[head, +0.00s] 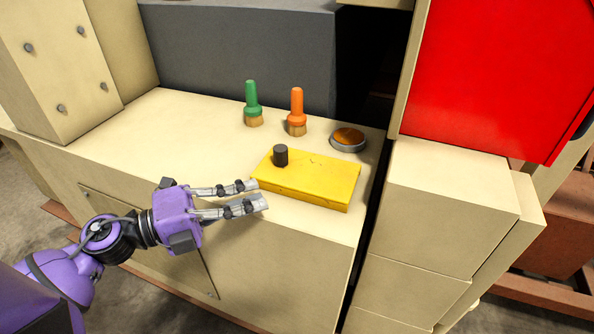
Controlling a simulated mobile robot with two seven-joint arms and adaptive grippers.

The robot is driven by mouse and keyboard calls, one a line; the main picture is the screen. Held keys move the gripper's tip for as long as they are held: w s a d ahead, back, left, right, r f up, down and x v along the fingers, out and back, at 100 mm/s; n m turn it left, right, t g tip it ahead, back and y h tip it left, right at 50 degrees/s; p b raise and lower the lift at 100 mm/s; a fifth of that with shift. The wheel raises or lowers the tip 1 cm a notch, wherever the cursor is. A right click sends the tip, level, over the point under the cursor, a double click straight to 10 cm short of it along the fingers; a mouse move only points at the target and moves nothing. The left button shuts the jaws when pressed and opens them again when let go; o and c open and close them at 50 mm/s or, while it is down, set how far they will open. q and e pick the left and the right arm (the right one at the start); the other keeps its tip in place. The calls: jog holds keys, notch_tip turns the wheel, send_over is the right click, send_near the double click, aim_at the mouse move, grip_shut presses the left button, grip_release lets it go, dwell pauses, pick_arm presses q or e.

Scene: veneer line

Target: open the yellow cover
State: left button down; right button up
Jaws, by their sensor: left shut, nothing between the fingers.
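The yellow cover (318,181) lies flat and closed on the cream machine top. A short black knob (281,155) stands upright near its left end. My left gripper (257,194) comes in from the left. Its two grey fingers point right, with the tips close to the left end of the cover. The gripper is shut with nothing between the fingers. I cannot tell whether a fingertip touches the cover's edge. Whatever lies under the cover is hidden. My right gripper is not in view.
Behind the cover stand a green-handled brush (252,105), an orange-handled brush (297,112) and a round tin with an orange-brown top (348,138). A cream block (445,200) and red panel (490,75) rise at right. The machine top (170,130) is clear at left.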

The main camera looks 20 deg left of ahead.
aim_at(284, 181)
pick_arm(q)
jog(key=shift+w+d+r, duration=0.15)
jog(key=shift+w+d, duration=0.25)
jog(key=p+x, duration=0.1)
jog(key=x, duration=0.3)
jog(key=p+x, duration=0.1)
jog(key=x, duration=0.3)
jog(key=shift+w+r, duration=0.1)
jog(key=shift+r, duration=0.1)
jog(key=shift+w+a+f, duration=0.15)
jog(key=shift+w+a, duration=0.25)
jog(key=shift+a, duration=0.1)
jog(key=shift+w+a+f, duration=0.2)
jog(key=shift+w+a, duration=0.25)
jog(key=shift+a, duration=0.1)
jog(key=shift+w+a, duration=0.25)
jog(key=shift+a, duration=0.25)
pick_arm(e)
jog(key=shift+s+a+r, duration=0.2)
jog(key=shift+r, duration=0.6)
pick_arm(q)
jog(key=shift+a, duration=0.1)
